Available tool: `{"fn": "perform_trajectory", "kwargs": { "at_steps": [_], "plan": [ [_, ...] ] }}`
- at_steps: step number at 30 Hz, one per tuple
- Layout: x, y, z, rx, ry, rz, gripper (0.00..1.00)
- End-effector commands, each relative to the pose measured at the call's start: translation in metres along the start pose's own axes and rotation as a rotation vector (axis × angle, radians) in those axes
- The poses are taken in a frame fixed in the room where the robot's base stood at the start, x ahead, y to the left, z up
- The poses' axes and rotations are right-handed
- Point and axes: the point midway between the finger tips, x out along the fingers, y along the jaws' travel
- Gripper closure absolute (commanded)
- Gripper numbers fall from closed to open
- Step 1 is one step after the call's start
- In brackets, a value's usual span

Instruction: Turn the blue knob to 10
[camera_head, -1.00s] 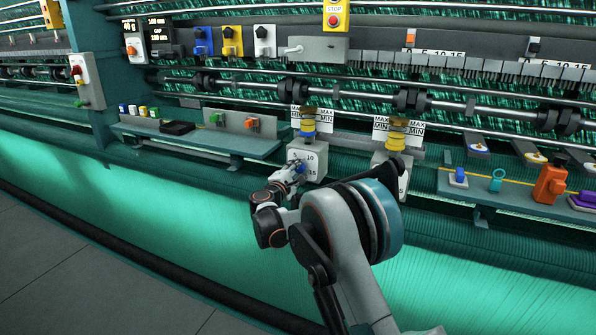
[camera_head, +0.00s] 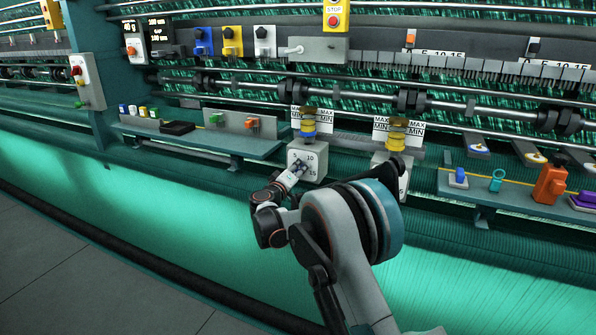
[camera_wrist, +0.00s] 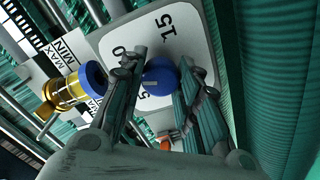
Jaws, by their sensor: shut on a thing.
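The blue knob (camera_wrist: 158,80) sits on the white dial box (camera_wrist: 195,45) in the wrist view. It carries a small pale mark near its lower-left side. The exact number it points at is hard to tell. The 15 and 5 show; the 10 is partly hidden behind a finger. My gripper (camera_wrist: 162,72) has one finger on each side of the knob and is shut on it. In the head view the dial box (camera_head: 308,154) shows 5, 10 and 15, and my gripper (camera_head: 298,169) covers most of the knob.
A yellow and blue cylinder (camera_head: 308,124) beside MIN/MAX labels stands above the dial box. A second white box (camera_head: 403,185) is close on the right, partly behind my arm. Shelves with coloured parts flank both sides, including an orange piece (camera_head: 549,184).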

Motion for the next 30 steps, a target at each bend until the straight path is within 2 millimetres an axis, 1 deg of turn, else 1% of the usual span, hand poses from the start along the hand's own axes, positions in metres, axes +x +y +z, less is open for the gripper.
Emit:
{"fn": "perform_trajectory", "kwargs": {
  "at_steps": [6,13,21,30],
  "plan": [
    [-0.0004,-0.001,0.0018,0.163,-0.003,0.0,0.94],
    [-0.0004,-0.001,0.002,0.28,-0.003,0.0,0.94],
    [-0.0005,-0.0012,0.0023,0.338,-0.004,0.0,0.94],
    [-0.0005,-0.0013,0.0024,0.345,-0.004,0.0,0.94]
  ]
}}
